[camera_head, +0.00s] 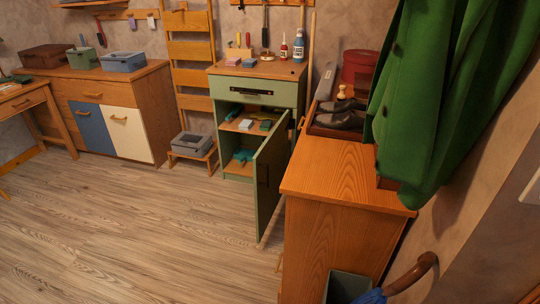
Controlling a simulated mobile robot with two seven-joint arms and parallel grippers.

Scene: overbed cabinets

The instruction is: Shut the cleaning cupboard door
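The cleaning cupboard (228,93) is a green cabinet with a wooden top against the back wall. Its green door (268,180) is hinged on the right and stands wide open, swung out toward the viewer. Inside, small items show on a shelf (236,125) and on the cupboard floor. The drawer (250,91) above the opening looks shut. Neither of my grippers is in view.
A wooden cabinet (335,180) stands close to the right of the open door, with a green coat (440,90) hanging above it. A step stool (195,152) with a grey box is left of the cupboard. The wood floor (130,230) in front is clear.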

